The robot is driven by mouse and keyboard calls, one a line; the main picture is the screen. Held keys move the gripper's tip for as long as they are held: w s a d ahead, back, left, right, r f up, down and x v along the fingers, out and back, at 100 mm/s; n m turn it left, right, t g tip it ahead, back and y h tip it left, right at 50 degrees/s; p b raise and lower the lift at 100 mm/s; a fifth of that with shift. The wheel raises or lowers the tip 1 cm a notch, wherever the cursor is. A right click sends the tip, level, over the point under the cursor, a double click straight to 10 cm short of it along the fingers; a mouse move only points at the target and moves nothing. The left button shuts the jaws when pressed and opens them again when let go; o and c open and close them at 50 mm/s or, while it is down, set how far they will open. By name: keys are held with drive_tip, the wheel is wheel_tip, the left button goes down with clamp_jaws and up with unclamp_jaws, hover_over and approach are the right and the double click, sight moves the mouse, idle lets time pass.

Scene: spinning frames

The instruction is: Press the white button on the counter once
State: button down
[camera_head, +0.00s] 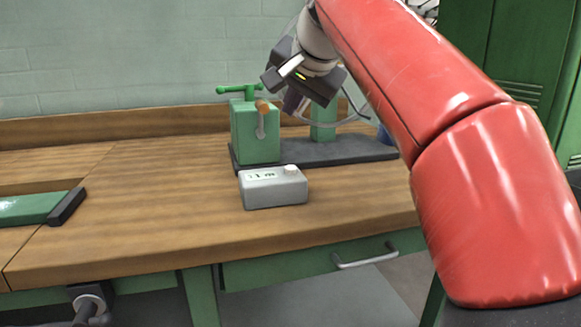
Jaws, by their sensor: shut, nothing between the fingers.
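A small light grey box (273,189) sits on the wooden counter (160,215) near the middle of the head view. The white button (291,169) stands up from the right end of its top. A small display (262,176) with dark markings is on the left of its top. My gripper (292,104) is shut and empty. It hangs above and behind the box in the picture, apart from the button, in front of the green machine's right side. My red arm reaches in from the right. The fingertips are small and partly dark here.
A green machine (254,133) with a crank handle stands on a dark base (350,150) behind the box. A green block with a dark end (40,207) lies at the left. A vise handle (88,302) juts below the front edge.

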drive_tip(key=b, duration=0.7)
hover_over(292, 175)
wheel_tip(292, 175, down, 8)
drive_tip(key=shift+f, duration=0.15)
drive_tip(key=shift+f, duration=0.1)
idle(1.5)
drive_tip(key=shift+f, duration=0.3)
drive_tip(key=shift+f+b, duration=0.5)
idle(0.8)
drive_tip(key=shift+r, duration=0.1)
drive_tip(key=shift+r+p, duration=0.8)
drive_tip(key=shift+p, duration=0.2)
drive_tip(key=shift+r, duration=0.15)
wheel_tip(292, 175, up, 5)
drive_tip(key=p, duration=0.5)
